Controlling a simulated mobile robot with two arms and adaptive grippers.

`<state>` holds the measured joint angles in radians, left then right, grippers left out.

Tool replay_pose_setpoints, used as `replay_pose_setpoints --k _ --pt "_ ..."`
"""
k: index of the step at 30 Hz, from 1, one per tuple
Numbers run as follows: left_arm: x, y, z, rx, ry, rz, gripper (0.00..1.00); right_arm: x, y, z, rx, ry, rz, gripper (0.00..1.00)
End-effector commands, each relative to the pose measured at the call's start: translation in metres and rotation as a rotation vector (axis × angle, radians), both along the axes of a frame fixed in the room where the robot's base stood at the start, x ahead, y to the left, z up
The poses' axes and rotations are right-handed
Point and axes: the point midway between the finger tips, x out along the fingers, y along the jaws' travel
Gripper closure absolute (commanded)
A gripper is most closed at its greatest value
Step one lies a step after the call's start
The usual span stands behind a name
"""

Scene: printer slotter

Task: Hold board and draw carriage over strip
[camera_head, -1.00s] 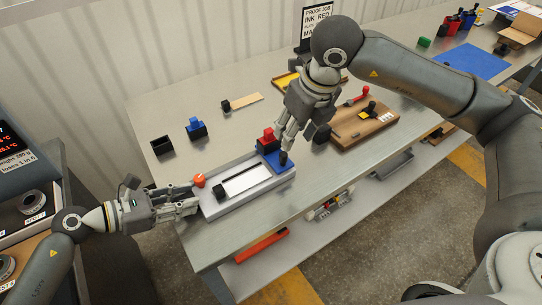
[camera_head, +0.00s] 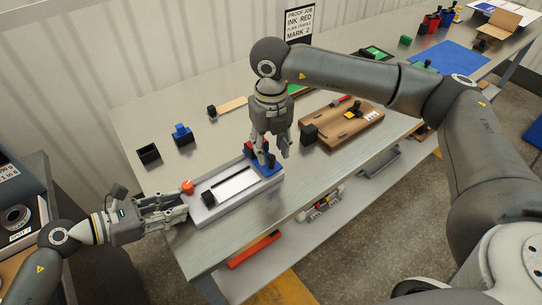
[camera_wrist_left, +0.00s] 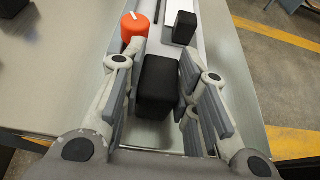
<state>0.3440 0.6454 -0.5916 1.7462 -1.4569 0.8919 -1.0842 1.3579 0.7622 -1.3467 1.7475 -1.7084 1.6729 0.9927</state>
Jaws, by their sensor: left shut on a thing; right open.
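The pale grey board (camera_head: 218,212) lies at the table's front edge with a white strip (camera_head: 233,186) on it. The blue carriage (camera_head: 266,168) sits at its right end. My left gripper (camera_head: 178,208) is shut at the board's left end; in the left wrist view its fingers (camera_wrist_left: 158,95) stand either side of a black block (camera_wrist_left: 157,88). An orange knob (camera_head: 187,187) and a smaller black block (camera_head: 208,198) are at the board's left end. My right gripper (camera_head: 272,157) is open, pointing down over the carriage, and largely hides its top.
A black open box (camera_head: 148,154) and a blue-topped stamp (camera_head: 183,135) stand behind the board. A wooden board (camera_head: 343,125) with a black block (camera_head: 309,134) lies to the right. A sign (camera_head: 298,24) stands at the back. A lower shelf runs beneath the front edge.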

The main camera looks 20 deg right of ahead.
Motion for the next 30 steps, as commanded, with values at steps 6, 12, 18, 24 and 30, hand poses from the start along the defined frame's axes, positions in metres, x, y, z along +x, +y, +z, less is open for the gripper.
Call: replay_pose_setpoints --k 6,12,18,24,30 --pt "0.000 0.000 0.000 0.000 0.000 0.001 1.00 0.000 0.000 -0.029 0.000 0.001 -0.001 0.60" --pt "0.000 0.000 0.000 0.001 0.000 0.001 1.00 0.000 0.000 -0.038 0.001 -0.001 -0.001 0.60" --pt "0.000 0.000 0.000 0.000 0.000 0.001 1.00 0.000 0.000 -0.038 0.001 -0.001 0.000 0.60" --pt "0.000 0.000 0.000 0.000 0.000 0.001 1.00 0.000 0.000 -0.037 0.001 -0.001 0.000 0.84" --pt "0.000 0.000 0.000 0.000 0.000 0.000 1.00 0.000 0.000 -0.037 0.001 -0.002 0.000 1.00"
